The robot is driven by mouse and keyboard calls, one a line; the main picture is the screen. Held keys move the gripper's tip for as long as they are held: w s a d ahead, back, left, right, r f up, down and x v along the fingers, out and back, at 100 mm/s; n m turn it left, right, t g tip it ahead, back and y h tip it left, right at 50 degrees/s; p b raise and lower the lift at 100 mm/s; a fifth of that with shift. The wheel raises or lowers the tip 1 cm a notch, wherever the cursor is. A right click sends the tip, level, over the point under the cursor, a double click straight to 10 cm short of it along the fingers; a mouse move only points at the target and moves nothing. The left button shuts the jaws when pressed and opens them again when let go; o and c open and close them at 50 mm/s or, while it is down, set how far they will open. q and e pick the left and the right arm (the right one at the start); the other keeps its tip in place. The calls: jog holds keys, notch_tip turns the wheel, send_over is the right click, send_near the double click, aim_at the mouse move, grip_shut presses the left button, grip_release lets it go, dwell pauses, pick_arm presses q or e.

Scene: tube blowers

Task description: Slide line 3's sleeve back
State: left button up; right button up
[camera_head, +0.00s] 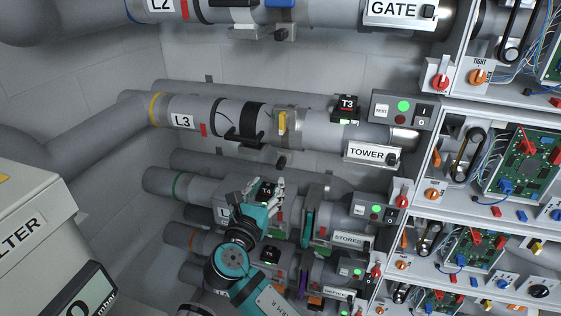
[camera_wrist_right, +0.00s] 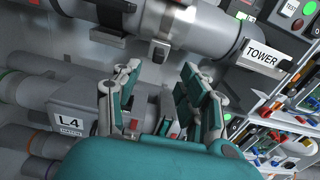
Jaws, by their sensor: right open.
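Line 3's tube carries an L3 label (camera_head: 182,121), a yellow band (camera_head: 154,109) at its left end and a TOWER plate (camera_head: 367,152) at its right. A lighter sleeve section (camera_head: 200,110) with a red tab lies around the tube, left of black straps (camera_head: 250,122). A yellow-handled piece (camera_head: 282,122) sits to their right. My right gripper (camera_head: 262,192) is open and empty, below line 3 and in front of line 4. In the right wrist view, its fingers (camera_wrist_right: 160,78) are spread below line 3's tube (camera_wrist_right: 195,25). My left gripper is not seen.
Line 4's L4 block (camera_wrist_right: 75,112) is close beside the right gripper. A T3 box (camera_head: 345,107) and a switch box with a green light (camera_head: 403,106) sit above line 3's right end. Shelves of circuit boards (camera_head: 525,160) stand at the right. A FILTER cabinet (camera_head: 30,230) stands at left.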

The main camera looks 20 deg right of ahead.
aim_at(279, 166)
jog(key=b+x, duration=0.4)
jog(key=x, duration=0.6)
jog(key=shift+f, duration=0.15)
jog(key=shift+w+d+b, duration=0.45)
jog(key=shift+w, duration=0.1)
grip_shut()
